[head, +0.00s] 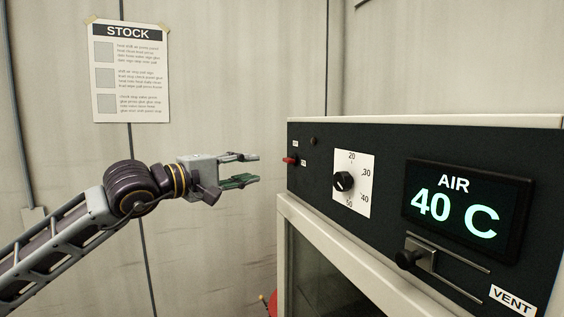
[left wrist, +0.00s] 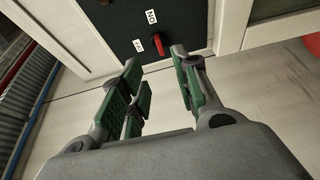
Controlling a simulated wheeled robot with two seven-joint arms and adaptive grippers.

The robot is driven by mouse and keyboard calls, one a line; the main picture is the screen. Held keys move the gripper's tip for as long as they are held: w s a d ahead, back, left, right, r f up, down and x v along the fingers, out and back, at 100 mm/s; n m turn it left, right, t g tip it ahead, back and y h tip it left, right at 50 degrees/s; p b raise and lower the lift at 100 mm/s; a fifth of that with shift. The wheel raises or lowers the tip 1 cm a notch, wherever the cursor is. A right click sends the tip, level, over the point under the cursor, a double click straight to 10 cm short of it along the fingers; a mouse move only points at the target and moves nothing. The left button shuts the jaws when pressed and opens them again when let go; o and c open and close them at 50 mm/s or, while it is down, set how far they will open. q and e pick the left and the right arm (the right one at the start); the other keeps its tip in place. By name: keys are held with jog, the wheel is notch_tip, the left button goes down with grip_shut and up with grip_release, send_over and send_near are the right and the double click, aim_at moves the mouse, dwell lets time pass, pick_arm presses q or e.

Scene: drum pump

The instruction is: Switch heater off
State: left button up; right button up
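The heater (head: 385,150) has a dark control panel at the right of the head view. A small red switch lever (head: 290,160) sticks out at the panel's left end, between two small labels. It also shows in the left wrist view (left wrist: 160,41), beyond my fingertips, with one label reading "ON" (left wrist: 151,16). My left gripper (head: 256,169) is open and empty, pointing at the switch with a gap between. In the left wrist view its green-padded fingers (left wrist: 157,68) stand apart. My right gripper is not in view.
The panel also carries a round dial (head: 344,181), a display (head: 467,211) reading "AIR 40 C" and a vent slider (head: 408,258). A "STOCK" sheet (head: 131,72) hangs on the wall behind. The space around my left gripper looks clear.

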aim_at(285, 161)
pick_arm(q)
jog(key=p+x, duration=0.2)
jog(key=x, duration=0.7)
jog(key=shift+p, duration=0.3)
jog(key=shift+w+d, duration=0.25)
jog(key=shift+p+x, duration=0.45)
jog(key=shift+x, duration=0.55)
jog(key=shift+w+d, duration=0.2)
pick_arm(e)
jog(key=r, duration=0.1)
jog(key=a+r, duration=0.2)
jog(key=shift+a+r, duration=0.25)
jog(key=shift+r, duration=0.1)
pick_arm(q)
jog(key=shift+c, duration=0.3)
